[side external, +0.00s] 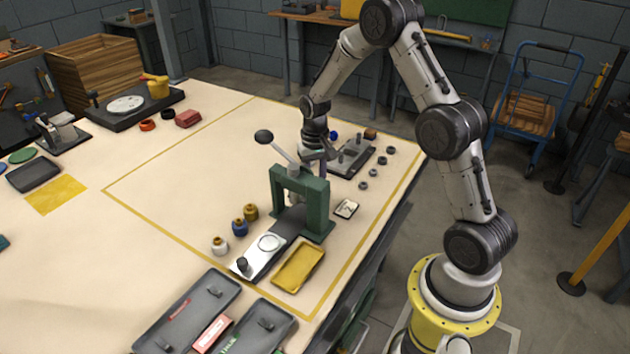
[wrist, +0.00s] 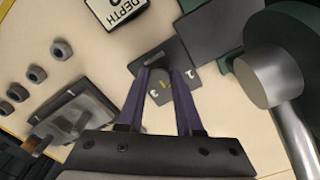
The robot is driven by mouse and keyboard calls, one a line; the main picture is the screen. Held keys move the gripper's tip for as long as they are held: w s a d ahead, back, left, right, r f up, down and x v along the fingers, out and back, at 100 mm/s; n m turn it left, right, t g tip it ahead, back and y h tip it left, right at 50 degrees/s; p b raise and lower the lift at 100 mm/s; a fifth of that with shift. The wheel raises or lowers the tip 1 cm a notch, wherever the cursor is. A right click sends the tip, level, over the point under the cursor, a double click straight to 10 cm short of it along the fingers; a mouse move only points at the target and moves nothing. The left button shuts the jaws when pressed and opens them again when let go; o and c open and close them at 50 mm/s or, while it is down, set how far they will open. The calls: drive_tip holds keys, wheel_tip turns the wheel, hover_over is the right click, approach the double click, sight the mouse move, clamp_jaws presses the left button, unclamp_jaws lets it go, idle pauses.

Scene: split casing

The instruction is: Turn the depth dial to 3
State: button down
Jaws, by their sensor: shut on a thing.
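The depth dial (wrist: 161,92) shows in the wrist view as a round grey knob on a dark plate (wrist: 183,98). A white 3 is legible low on the plate, and another small white mark stands at its right. A small orange mark shows on the knob, but I cannot tell which number it points to. My gripper (wrist: 163,80) has its two purple fingers on either side of the knob, shut on it. In the side external view my gripper (side external: 321,168) points down just behind the green press (side external: 318,205), and the dial is hidden there.
A white DEPTH card (side external: 346,208) lies beside the press; it also shows in the wrist view (wrist: 116,10). The press's lever (side external: 279,150) rises close to my gripper. A grey fixture with pegs (side external: 352,160) and several dark rings (side external: 376,172) lie behind. A yellow tray (side external: 298,266) is in front.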

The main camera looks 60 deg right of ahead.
drive_tip(key=shift+r, duration=0.1)
drive_tip(key=m, duration=0.4)
drive_tip(key=shift+m, duration=2.3)
drive_tip(key=shift+d, duration=0.1)
drive_tip(key=c, duration=0.6)
unclamp_jaws()
drive_tip(key=shift+o, duration=0.2)
